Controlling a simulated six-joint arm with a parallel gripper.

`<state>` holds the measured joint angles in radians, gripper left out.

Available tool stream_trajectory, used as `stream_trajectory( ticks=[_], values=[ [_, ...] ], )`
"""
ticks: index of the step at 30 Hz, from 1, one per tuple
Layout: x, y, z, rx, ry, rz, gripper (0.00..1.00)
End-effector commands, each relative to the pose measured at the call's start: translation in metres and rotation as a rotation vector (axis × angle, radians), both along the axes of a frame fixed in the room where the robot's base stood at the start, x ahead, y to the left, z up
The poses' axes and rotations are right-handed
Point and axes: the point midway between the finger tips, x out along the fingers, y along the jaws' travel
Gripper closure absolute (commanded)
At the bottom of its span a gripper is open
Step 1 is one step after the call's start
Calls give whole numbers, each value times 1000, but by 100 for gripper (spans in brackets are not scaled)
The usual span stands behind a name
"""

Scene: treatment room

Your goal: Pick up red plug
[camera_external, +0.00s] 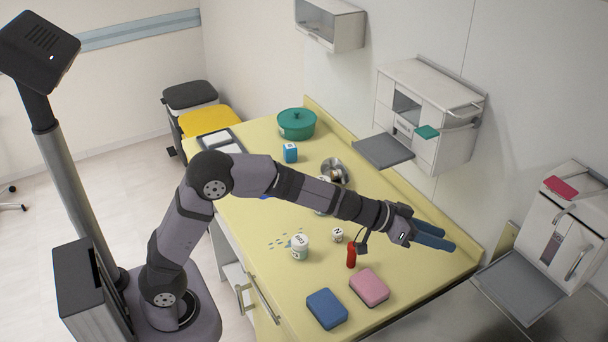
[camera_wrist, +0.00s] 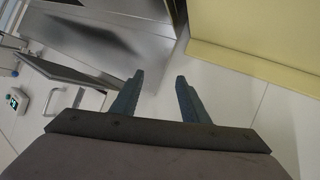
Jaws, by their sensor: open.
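The red plug (camera_external: 351,255) stands upright on the yellow table (camera_external: 420,275), near its right end. My gripper (camera_external: 435,236) is open, with two blue fingers pointing right, above the table's right part. It is to the right of and higher than the plug in the external view and holds nothing. In the wrist view my gripper (camera_wrist: 157,82) shows its two fingers apart, with only wall, a metal surface and a yellow edge beyond. The plug is not visible in the wrist view.
Close to the plug are a pink sponge (camera_external: 369,287), a blue sponge (camera_external: 327,308), a white jar (camera_external: 299,246) and a small white container (camera_external: 337,234). Wall cabinets (camera_external: 425,115) border the right.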

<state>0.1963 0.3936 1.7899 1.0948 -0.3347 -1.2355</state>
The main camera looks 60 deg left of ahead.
Motion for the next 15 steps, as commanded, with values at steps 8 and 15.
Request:
stream_trajectory(
  ticks=[8,15],
  values=[
    [-15,122,-13,209,16,-231,59],
    [-81,192,-30,235,68,-445,59]
  ],
)
